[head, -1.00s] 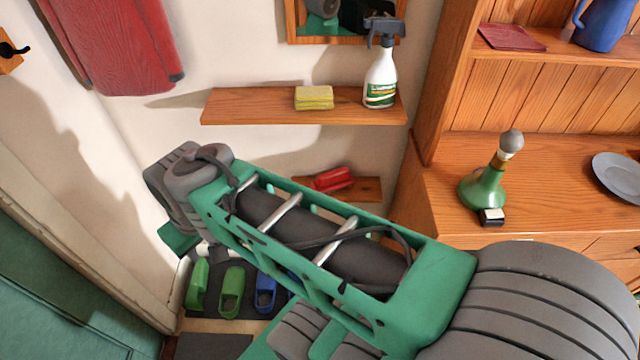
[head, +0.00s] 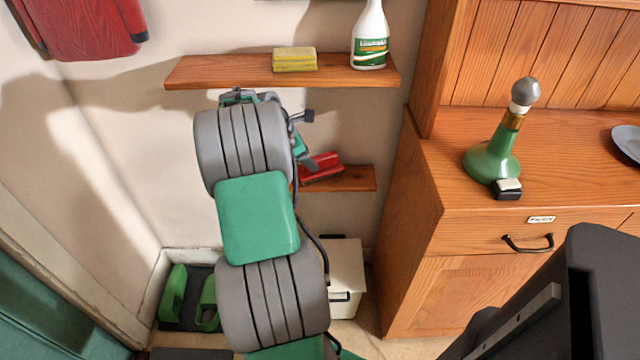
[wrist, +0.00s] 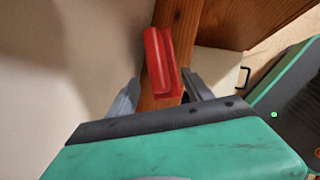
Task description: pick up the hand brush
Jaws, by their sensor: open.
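The red hand brush (head: 322,168) lies on the small lower wooden shelf (head: 355,180). In the head view my arm stands to its left and hides part of the shelf. In the wrist view the brush (wrist: 160,62) lies lengthwise on the shelf's wood, just beyond the fingertips and roughly in line with the gap between them. My gripper (wrist: 158,92) is open and empty; its two grey fingers point toward the brush. In the head view my gripper (head: 305,142) is beside the brush, partly hidden by the wrist. I cannot tell whether it touches the shelf.
An upper shelf (head: 220,72) with a yellow sponge (head: 294,60) and a spray bottle (head: 370,40) is just above my wrist. A wooden cabinet (head: 400,220) stands close on the right, with a green bottle-like object (head: 492,155) on top. A white box (head: 346,275) is below.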

